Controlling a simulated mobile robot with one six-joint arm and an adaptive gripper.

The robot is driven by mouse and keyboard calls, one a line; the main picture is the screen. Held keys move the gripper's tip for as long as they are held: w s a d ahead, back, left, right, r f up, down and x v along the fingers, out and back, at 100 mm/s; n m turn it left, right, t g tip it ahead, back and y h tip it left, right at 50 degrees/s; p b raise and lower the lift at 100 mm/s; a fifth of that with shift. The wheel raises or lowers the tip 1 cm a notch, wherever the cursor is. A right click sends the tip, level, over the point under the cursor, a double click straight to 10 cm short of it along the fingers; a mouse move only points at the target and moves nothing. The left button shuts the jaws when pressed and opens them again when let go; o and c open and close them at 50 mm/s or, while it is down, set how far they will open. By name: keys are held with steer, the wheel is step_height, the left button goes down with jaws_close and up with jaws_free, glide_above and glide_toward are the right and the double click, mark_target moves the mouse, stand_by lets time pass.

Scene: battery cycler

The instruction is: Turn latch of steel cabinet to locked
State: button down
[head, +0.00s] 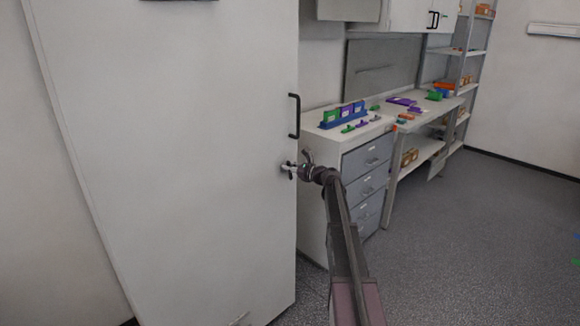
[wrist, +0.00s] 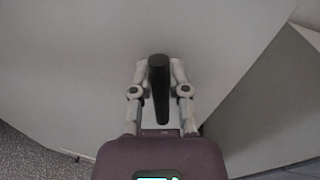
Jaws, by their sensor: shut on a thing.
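The steel cabinet (head: 190,130) is a tall pale-grey cabinet filling the left of the head view, and its door face fills the wrist view. Its latch is a short black bar (wrist: 158,90), standing upright in the wrist picture between my fingers. My gripper (head: 291,168) is at the right edge of the door, below the black pull handle (head: 294,116). In the wrist view, my gripper (wrist: 158,78) is shut on the latch, one finger on each side. The fingers mostly hide the latch in the head view.
A drawer unit (head: 365,178) with a blue rack (head: 344,117) of coloured parts stands right of the cabinet, close to my arm. A workbench (head: 440,108) and shelves (head: 470,65) are farther back.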

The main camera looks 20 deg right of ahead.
steer(key=n, duration=0.3)
steer(key=shift+s+a+h+p, duration=0.1)
steer(key=shift+a+h+p, duration=0.2)
steer(key=shift+p, duration=0.1)
steer(key=n, duration=0.2)
steer(key=n+h, duration=0.1)
steer(key=n, duration=0.1)
steer(key=shift+s+a+f+g, duration=0.1)
steer(key=shift+a+f+g, duration=0.2)
steer(key=shift+f, duration=0.05)
steer(key=n, duration=0.3)
steer(key=shift+a+f+h, duration=0.15)
steer(key=shift+f+h, duration=0.15)
steer(key=shift+h, duration=0.1)
steer(key=shift+f+n+h, duration=0.15)
steer(key=shift+n+h, duration=0.15)
steer(key=shift+n, duration=0.55)
steer(key=shift+f+n+h, duration=0.15)
steer(key=shift+n+h, duration=0.15)
steer(key=shift+n, duration=0.55)
steer(key=c, duration=0.6)
jaws_free()
